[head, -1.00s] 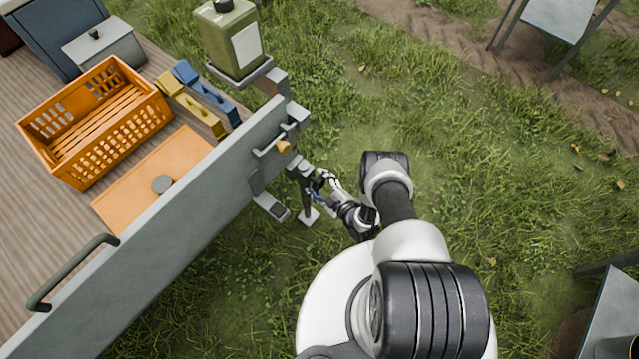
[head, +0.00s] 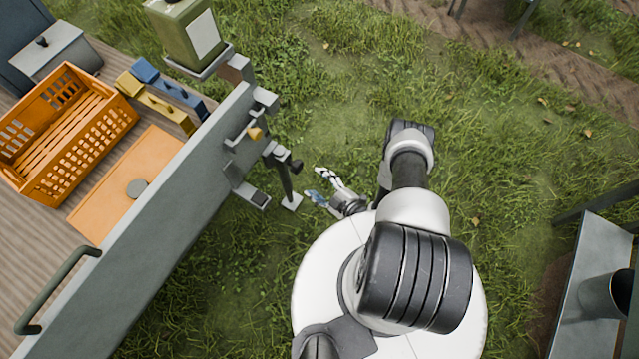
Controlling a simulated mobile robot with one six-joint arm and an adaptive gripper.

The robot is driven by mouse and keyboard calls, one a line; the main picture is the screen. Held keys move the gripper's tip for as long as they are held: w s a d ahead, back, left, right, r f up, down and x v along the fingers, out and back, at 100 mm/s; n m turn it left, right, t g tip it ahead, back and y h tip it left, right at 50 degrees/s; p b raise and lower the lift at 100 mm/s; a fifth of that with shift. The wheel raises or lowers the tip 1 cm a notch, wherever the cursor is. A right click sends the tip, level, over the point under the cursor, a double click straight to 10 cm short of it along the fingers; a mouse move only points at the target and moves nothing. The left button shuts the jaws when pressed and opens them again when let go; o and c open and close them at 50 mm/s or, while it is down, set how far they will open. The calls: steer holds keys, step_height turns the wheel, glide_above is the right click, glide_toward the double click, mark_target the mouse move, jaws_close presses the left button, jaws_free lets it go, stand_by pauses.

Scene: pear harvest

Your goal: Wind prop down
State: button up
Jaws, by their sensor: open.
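The prop (head: 285,182) is a dark post with a pale square foot (head: 291,202), beside the trailer's grey side wall. The foot appears at grass level; I cannot tell whether it touches the ground. A dark knob (head: 296,166) sticks out to the right near the prop's top. My gripper (head: 313,184) is open and empty, just right of the prop. Its two fingers point left toward the prop, with a visible gap between them and the post. My arm reaches down from the white base on the right.
The trailer's grey side wall (head: 150,235) runs diagonally, with a dark handle (head: 55,285) on it. An orange crate (head: 75,150) stands on the bed. A green canister (head: 185,35) sits on a corner bracket. A grey table (head: 590,290) stands at right. Grass between is open.

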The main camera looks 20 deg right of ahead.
steer(key=shift+s+r, duration=0.1)
steer(key=shift+s, duration=0.1)
steer(key=shift+w+d, duration=0.1)
steer(key=m+g+y+p, duration=0.3)
steer(key=m+y+p, duration=0.1)
steer(key=m, duration=0.3)
glide_toward(301, 168)
steer(key=b+x, duration=0.3)
steer(key=x, duration=0.6)
steer(key=shift+w+a+b, duration=0.25)
steer(key=shift+a+b, duration=0.15)
steer(key=shift+w+a, duration=0.35)
steer(key=shift+w, duration=0.15)
steer(key=shift+c, duration=0.3)
